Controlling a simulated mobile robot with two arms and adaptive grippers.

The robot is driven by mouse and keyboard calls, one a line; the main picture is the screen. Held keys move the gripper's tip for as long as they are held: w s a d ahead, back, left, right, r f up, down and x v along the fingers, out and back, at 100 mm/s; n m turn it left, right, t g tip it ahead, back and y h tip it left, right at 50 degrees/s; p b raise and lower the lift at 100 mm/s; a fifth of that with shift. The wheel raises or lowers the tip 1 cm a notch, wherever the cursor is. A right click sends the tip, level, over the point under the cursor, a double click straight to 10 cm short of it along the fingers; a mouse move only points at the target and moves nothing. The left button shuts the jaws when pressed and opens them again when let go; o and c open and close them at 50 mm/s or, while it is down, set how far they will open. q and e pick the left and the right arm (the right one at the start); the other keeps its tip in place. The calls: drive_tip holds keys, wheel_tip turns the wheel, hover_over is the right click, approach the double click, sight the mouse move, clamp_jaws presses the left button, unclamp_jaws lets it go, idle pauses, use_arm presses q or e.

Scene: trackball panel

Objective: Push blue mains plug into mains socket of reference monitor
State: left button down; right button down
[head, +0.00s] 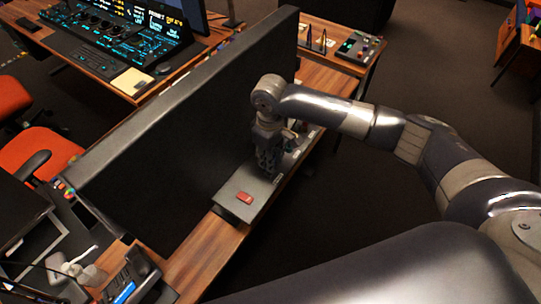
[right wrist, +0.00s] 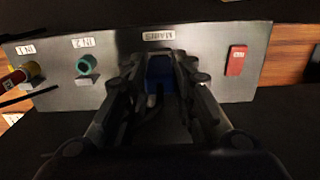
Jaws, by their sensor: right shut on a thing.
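The reference monitor (head: 190,130) stands on the desk, its dark back toward me. A grey connector panel (head: 228,188) sits low along its back; the panel also shows in the right wrist view (right wrist: 120,58). My right gripper (head: 268,170) is at this panel. In the right wrist view, the fingers of my right gripper (right wrist: 161,84) are shut on the blue mains plug (right wrist: 159,72), right below the MAINS label (right wrist: 158,35). The mains socket is hidden behind the plug and fingers. I cannot tell how deep the plug sits. My left gripper is not in view.
A red switch (right wrist: 236,60) is right of the plug on the panel. A green connector (right wrist: 86,64) at IN 2 and a yellow and red one (right wrist: 17,76) at IN 1 are to the left. A telephone (head: 130,280) stands on the desk's near end.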

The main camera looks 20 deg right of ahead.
drive_tip(key=shift+f, duration=0.7)
drive_tip(key=c, duration=1.2)
unclamp_jaws()
drive_tip(key=shift+c, duration=0.2)
drive_tip(key=shift+r, duration=0.2)
wheel_tip(320, 180, up, 12)
drive_tip(key=shift+f, duration=0.2)
